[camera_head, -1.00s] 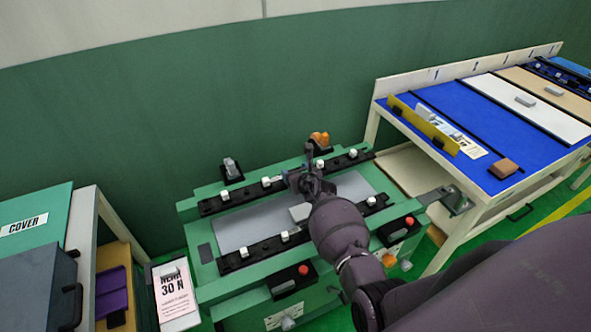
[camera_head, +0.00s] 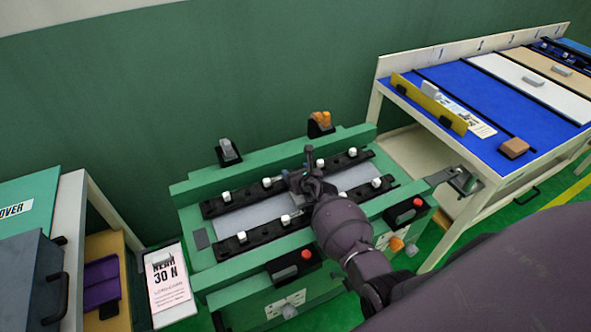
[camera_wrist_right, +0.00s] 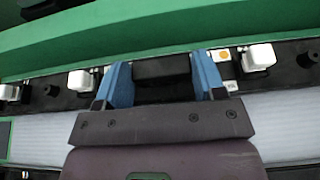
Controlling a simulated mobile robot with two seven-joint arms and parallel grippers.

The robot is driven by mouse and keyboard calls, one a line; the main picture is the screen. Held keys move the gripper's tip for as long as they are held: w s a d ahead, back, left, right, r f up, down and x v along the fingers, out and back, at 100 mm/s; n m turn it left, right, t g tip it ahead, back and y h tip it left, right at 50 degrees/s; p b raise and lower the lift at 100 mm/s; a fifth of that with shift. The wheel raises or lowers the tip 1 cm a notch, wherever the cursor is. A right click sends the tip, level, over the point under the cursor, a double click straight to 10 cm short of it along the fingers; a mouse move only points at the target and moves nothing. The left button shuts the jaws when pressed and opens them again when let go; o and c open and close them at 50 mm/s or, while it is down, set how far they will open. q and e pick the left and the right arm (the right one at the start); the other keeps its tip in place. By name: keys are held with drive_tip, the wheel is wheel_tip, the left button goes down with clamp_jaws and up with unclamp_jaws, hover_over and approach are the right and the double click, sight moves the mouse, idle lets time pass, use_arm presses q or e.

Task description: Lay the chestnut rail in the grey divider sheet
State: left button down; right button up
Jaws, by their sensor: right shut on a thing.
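The grey sheet (camera_head: 250,216) lies flat in the green fixture (camera_head: 190,192), between two black strips with white clips. It also shows in the right wrist view (camera_wrist_right: 290,122). My right gripper (camera_wrist_right: 162,76) has its blue fingers on either side of a black block (camera_wrist_right: 160,68) and is shut on it, over the far black strip (camera_wrist_right: 55,98). In the head view the right gripper (camera_head: 306,180) is above that strip, partly hidden by my own arm. No long chestnut rail can be made out; a small brown block (camera_head: 514,147) lies on the blue panel at right. My left gripper is out of view.
Red buttons (camera_head: 306,254) sit on the fixture's front edge. A blue-topped table (camera_head: 470,115) with a yellow bar (camera_head: 428,103) stands at right. A grey case (camera_head: 32,282) and a sign labelled 30 N (camera_head: 166,282) are at left.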

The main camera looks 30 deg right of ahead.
drive_tip(key=shift+f, duration=0.2)
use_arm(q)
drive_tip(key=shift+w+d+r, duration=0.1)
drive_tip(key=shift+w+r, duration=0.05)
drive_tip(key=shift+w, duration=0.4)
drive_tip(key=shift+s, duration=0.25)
use_arm(e)
drive_tip(key=o, duration=1.2)
drive_tip(key=shift+s+r, duration=0.2)
drive_tip(key=shift+s, duration=0.3)
drive_tip(key=p+v, duration=0.3)
drive_tip(key=v, duration=0.5)
drive_tip(key=shift+s+r+p, duration=0.25)
drive_tip(key=shift+s+p, duration=0.15)
drive_tip(key=shift+s, duration=0.25)
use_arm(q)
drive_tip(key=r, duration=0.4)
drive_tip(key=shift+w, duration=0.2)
use_arm(e)
drive_tip(key=shift+s+a, duration=0.1)
drive_tip(key=shift+s, duration=0.05)
